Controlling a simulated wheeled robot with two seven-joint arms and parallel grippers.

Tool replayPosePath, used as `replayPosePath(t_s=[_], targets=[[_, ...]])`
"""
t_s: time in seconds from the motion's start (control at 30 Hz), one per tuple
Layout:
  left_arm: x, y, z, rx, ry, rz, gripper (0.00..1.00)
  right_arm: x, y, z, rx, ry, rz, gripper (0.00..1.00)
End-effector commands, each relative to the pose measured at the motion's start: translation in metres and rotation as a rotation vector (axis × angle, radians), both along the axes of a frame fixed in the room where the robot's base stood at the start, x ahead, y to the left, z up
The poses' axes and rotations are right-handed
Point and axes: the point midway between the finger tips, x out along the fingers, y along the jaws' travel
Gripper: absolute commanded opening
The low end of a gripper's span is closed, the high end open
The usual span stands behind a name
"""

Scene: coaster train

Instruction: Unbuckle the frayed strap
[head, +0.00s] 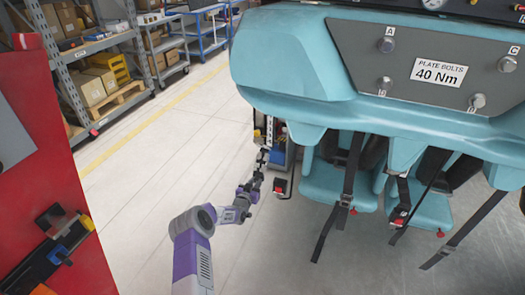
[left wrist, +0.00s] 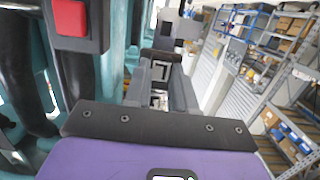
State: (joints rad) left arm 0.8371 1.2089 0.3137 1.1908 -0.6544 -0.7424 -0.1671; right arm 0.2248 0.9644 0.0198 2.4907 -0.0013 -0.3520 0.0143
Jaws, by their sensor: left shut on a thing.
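My left gripper (head: 263,157) reaches in low beside the near end of the teal coaster car (head: 290,60). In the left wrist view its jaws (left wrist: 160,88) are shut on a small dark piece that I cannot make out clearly. A dark buckle with a red button (head: 281,185) hangs just right of and below the gripper. A red button on a dark housing (left wrist: 72,17) shows at the upper left in the left wrist view. Black straps (head: 351,165) hang over the teal seats (head: 336,180). I cannot tell which strap is frayed. My right gripper is out of view.
A red panel with tools (head: 50,160) stands at the left edge. Shelving with boxes (head: 100,60) and blue carts (head: 205,30) stand behind. A grey plate marked "PLATE BOLTS 40 Nm" (head: 420,95) is on the car. The pale floor (head: 170,140) left of the car is clear.

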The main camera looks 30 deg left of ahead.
Motion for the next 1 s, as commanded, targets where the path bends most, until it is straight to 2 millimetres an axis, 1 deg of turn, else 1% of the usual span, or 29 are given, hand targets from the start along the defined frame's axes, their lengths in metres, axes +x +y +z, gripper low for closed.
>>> replayPosePath(t_s=[0.1,0.47,0.5,0.67,0.7,1.0], targets=[[0.0,0.0,-0.015,-0.001,0.0,0.0,0.0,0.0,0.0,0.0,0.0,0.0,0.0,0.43],[0.0,0.0,-0.058,0.001,0.0,0.0,0.0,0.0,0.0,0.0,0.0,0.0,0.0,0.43],[0.0,0.0,-0.059,0.0,-0.001,0.0,0.28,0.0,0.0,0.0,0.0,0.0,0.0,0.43],[0.0,0.0,-0.057,0.0,-0.001,0.0,0.52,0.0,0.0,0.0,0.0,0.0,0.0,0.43],[0.0,0.0,-0.057,0.0,-0.001,0.0,0.55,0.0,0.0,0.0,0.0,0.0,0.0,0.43],[-0.002,0.0,-0.058,0.0,0.002,0.0,0.55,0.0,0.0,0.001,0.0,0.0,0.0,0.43]])
